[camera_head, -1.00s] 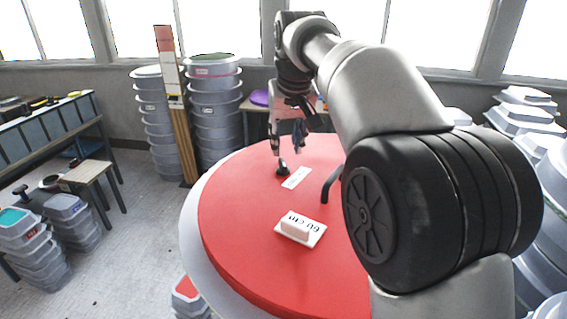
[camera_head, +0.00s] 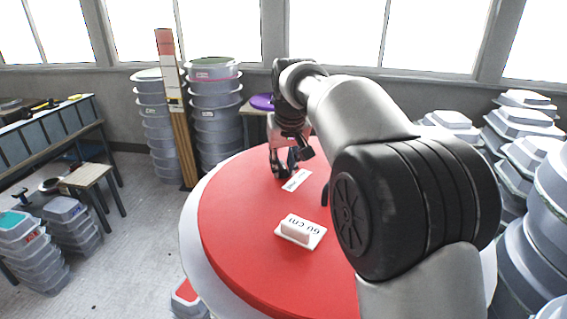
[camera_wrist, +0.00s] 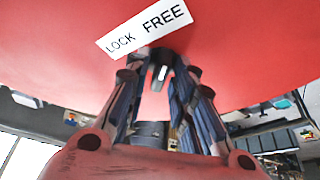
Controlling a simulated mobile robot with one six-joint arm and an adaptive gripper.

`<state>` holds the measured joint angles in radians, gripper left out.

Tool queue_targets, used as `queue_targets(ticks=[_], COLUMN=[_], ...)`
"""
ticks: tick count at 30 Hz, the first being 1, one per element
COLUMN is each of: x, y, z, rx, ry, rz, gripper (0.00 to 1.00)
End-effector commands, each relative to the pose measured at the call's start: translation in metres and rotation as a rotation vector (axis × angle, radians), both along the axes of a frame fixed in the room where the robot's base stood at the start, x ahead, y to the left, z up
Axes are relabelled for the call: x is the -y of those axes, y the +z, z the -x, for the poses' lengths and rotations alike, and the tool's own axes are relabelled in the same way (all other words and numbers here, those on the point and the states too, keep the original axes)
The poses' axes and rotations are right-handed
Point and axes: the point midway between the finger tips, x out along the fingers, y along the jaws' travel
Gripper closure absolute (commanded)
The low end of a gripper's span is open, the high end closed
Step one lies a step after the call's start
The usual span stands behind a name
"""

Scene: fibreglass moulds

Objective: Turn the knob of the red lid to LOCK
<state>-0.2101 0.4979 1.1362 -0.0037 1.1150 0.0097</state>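The red round lid (camera_head: 240,210) lies flat on a large pale round mould. Its white label (camera_wrist: 147,27) reads LOCK on the left and FREE on the right in the wrist view; the label (camera_head: 296,180) also shows in the head view. The small black knob (camera_wrist: 161,70) with a white mark is beside the label. My gripper (camera_wrist: 162,80) is at the knob, fingers open, one on either side of it. Whether they touch it I cannot tell. In the head view my gripper (camera_head: 285,172) hides the knob.
A white "60 cm" block (camera_head: 298,231) sits on the lid nearer me. A dark handle (camera_head: 325,194) is partly hidden behind my arm. Stacked grey moulds (camera_head: 214,110) stand behind left, more (camera_head: 525,150) at right.

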Motion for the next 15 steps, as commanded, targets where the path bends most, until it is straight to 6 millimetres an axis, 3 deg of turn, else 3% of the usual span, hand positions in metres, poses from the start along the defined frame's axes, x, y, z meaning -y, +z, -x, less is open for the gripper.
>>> queue_targets(ticks=[9,15], x=[0.0000,0.0000], y=[0.0004,0.0004], z=[0.0001,0.0001], rx=[0.000,0.000], ry=[0.000,0.000], rz=[0.000,0.000], gripper=[1.00,1.00])
